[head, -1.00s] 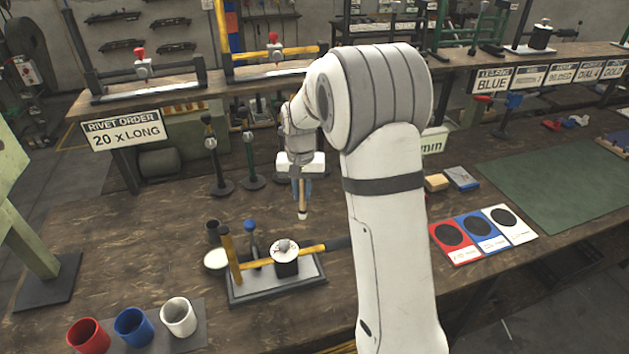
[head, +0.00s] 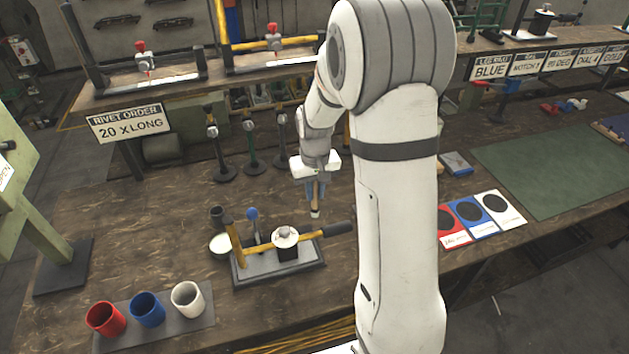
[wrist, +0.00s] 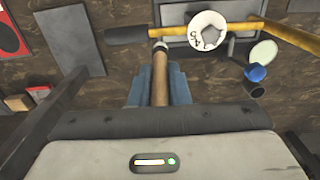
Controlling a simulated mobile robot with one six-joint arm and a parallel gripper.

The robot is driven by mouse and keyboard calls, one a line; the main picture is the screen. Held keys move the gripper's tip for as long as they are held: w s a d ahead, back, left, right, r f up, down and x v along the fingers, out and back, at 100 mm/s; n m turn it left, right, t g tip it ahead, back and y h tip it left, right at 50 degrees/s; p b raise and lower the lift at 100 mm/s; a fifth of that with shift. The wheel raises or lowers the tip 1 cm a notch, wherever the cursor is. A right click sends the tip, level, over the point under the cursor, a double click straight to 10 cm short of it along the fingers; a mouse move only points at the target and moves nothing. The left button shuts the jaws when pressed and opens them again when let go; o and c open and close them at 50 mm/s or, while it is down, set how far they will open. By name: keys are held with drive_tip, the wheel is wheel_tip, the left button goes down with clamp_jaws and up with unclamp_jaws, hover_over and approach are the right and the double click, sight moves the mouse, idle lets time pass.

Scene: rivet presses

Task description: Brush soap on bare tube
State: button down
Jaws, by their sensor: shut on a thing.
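My gripper (head: 315,186) is shut on a brush and holds it tip down above the bench. The brush (head: 315,204) has a wooden handle and a pale tip; its handle (wrist: 160,90) also shows between the blue fingers in the wrist view. A yellow tube (head: 259,249) lies across a grey fixture plate (head: 278,273), with a black sleeve (head: 337,229) on its right end. The brush tip is behind the tube in the head view, near the sleeve; I cannot tell if they touch. A pale round dish (head: 219,244), possibly soap, stands left of the fixture.
A round white-topped clamp (head: 285,237) stands at the tube. A blue knob (head: 252,214) and a dark cup (head: 217,215) are close by. Red, blue and white cups (head: 187,298) stand at front left. Bench between fixture and colour cards (head: 467,219) is partly hidden by my arm.

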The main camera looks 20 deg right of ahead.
sight(315, 208)
drive_tip(key=shift+s+f+b, duration=0.1)
drive_tip(key=shift+f+b, duration=2.35)
drive_tip(key=shift+f, duration=1.45)
drive_tip(key=shift+a+p, duration=0.3)
drive_tip(key=shift+a, duration=1.2)
drive_tip(key=shift+d, duration=0.1)
drive_tip(key=shift+d+p, duration=0.5)
drive_tip(key=shift+d, duration=0.7)
drive_tip(key=shift+a, duration=1.3)
drive_tip(key=shift+d+f, duration=0.1)
drive_tip(key=shift+d, duration=1.3)
drive_tip(key=shift+a+b, duration=0.4)
drive_tip(key=shift+a, duration=0.85)
drive_tip(key=shift+d, duration=1.05)
drive_tip(key=shift+d+r, duration=0.25)
drive_tip(key=shift+r, duration=0.85)
drive_tip(key=shift+d+r+p, duration=0.1)
drive_tip(key=shift+r+p, duration=0.6)
drive_tip(key=shift+p, duration=0.05)
drive_tip(key=shift+r+p, duration=1.3)
drive_tip(key=shift+r, duration=0.95)
